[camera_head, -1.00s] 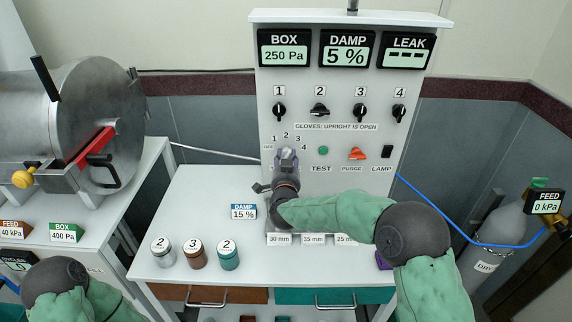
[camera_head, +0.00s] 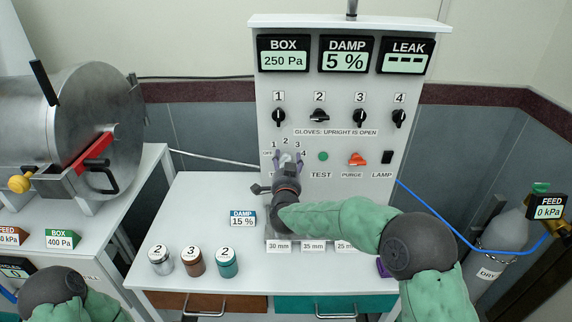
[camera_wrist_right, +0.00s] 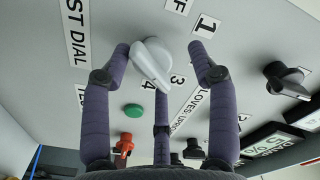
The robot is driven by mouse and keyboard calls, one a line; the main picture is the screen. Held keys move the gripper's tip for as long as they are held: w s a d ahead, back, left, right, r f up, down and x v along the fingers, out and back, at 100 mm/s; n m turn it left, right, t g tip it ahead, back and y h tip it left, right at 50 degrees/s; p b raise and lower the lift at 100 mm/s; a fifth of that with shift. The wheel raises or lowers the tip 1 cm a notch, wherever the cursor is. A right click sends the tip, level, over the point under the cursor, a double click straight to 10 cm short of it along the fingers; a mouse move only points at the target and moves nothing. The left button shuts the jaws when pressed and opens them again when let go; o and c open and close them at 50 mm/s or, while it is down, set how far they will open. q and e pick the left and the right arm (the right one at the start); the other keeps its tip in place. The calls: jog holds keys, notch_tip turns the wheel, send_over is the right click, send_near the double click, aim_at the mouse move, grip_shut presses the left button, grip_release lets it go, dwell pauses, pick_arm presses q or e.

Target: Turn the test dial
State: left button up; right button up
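The test dial is a pale knob with a raised bar, on the upright grey panel; it shows in the right wrist view (camera_wrist_right: 152,62) and partly in the head view (camera_head: 287,159). The marks OFF, 1, 2, 3 and 4 surround it. In the wrist view the bar's near end lies close to the 3; I cannot tell which end is the pointer. My right gripper (camera_head: 288,157) is in front of the dial, its purple fingers (camera_wrist_right: 160,50) spread open around the knob. The left finger is very near the knob; contact is unclear. My left gripper is out of view.
A green TEST button (camera_head: 323,156), an orange PURGE control (camera_head: 357,158) and a black LAMP switch (camera_head: 388,157) are right of the dial. Black knobs (camera_head: 319,116) sit above. Three lidded jars (camera_head: 194,262) and a DAMP sign (camera_head: 243,218) stand on the white table (camera_head: 190,210).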

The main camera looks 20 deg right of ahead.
jog(key=shift+f, duration=0.2)
jog(key=v, duration=1.2)
jog(key=shift+r, duration=0.1)
